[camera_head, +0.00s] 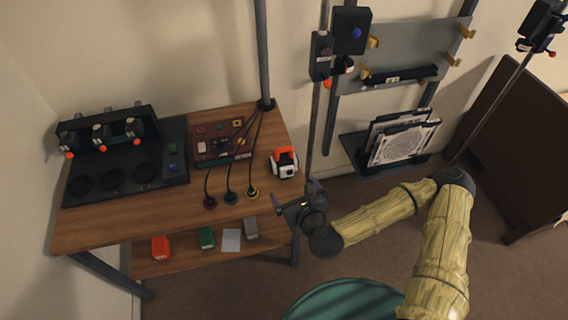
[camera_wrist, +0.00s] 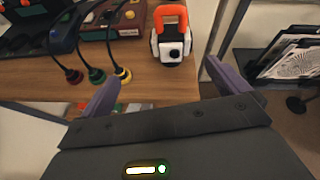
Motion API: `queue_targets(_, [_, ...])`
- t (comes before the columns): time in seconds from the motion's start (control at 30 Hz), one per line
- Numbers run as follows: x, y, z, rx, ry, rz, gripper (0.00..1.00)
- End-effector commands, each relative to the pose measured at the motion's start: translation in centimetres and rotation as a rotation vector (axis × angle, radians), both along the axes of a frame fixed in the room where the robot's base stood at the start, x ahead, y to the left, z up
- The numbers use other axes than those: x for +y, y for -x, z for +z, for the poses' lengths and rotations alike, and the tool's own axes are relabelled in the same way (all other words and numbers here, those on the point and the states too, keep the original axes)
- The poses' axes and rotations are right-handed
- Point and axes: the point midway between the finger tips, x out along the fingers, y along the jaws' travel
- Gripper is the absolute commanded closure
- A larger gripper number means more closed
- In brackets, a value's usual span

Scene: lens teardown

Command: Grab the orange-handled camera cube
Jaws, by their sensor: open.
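The camera cube (camera_head: 284,166) is white and black with an orange handle on top. It stands near the right edge of the wooden table top. In the wrist view the cube (camera_wrist: 172,48) stands upright beyond the fingers, its dark round lens facing me and its orange handle arched above. My gripper (camera_head: 296,195) is at the table's right front corner, apart from the cube. In the wrist view my gripper (camera_wrist: 162,85) shows two purple fingers spread wide with nothing between them.
Three cables end in round plugs (camera_head: 231,198) left of the cube. A brown panel (camera_head: 222,143) with small parts lies behind them. A black tray (camera_head: 125,168) fills the table's left. A grey pole (camera_head: 264,60) rises behind. Boxes (camera_head: 206,237) sit on the lower shelf.

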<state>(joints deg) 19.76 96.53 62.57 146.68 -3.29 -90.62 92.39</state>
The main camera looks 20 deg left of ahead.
Motion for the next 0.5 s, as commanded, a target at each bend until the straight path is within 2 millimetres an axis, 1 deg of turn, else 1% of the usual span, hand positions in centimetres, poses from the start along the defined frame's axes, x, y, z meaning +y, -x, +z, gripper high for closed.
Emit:
queue_targets(0.03, [-0.26,-0.17,0.03,0.028,-0.045,-0.053,0.0])
queue_targets(0.1, [-0.56,-0.44,0.17,0.05,-0.088,-0.105,0.0])
queue_targets(0.17, [-0.72,-0.54,0.2,0.06,-0.107,-0.129,0.0])
queue_targets(0.5, [-0.73,-0.68,0.16,0.061,-0.109,-0.134,0.0])
